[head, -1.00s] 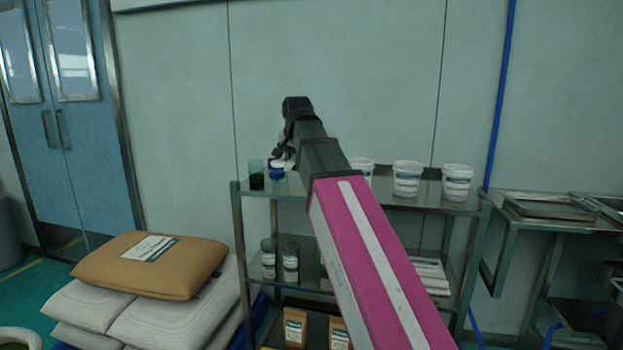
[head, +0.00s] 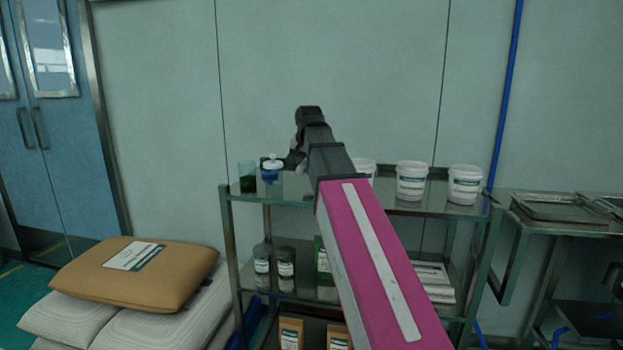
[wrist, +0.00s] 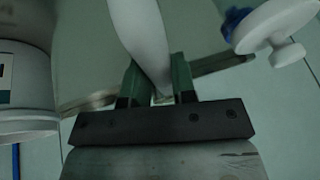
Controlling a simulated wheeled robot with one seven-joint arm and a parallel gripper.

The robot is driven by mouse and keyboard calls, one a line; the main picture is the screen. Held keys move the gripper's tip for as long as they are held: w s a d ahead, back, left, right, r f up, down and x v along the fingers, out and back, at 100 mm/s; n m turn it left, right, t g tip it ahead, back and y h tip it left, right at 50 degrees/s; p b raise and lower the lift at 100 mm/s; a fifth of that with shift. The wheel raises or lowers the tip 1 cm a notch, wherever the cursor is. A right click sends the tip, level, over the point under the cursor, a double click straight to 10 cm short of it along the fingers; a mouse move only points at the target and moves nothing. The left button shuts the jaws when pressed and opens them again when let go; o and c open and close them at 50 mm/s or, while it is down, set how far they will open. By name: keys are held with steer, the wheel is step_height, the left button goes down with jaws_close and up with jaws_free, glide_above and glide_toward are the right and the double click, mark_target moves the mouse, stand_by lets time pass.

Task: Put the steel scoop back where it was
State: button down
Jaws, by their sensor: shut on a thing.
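My gripper (wrist: 157,80) is shut on a long, smooth, pale piece, seemingly the steel scoop (wrist: 143,35), which runs up between the two fingers in the wrist view. The scoop's far end is out of that frame. In the head view my arm reaches over the top shelf (head: 408,208) of the metal rack, and the gripper and scoop are mostly hidden behind the arm. Whether the scoop touches the shelf cannot be told.
A blue-and-white lidded container (head: 271,170) and a dark green beaker (head: 248,178) stand left of my gripper on the top shelf. White tubs (head: 412,181) stand to the right. A white tub (wrist: 25,75) is close on the left in the wrist view. Sacks (head: 135,275) lie left of the rack.

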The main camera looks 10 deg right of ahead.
steer(key=w+d+f, duration=0.1)
steer(key=d+f, duration=0.1)
steer(key=shift+w+d, duration=0.4)
steer(key=shift+f, duration=2)
steer(key=shift+f, duration=0.15)
steer(key=c, duration=0.9)
jaws_free()
steer(key=shift+c, duration=0.2)
steer(key=v, duration=1.2)
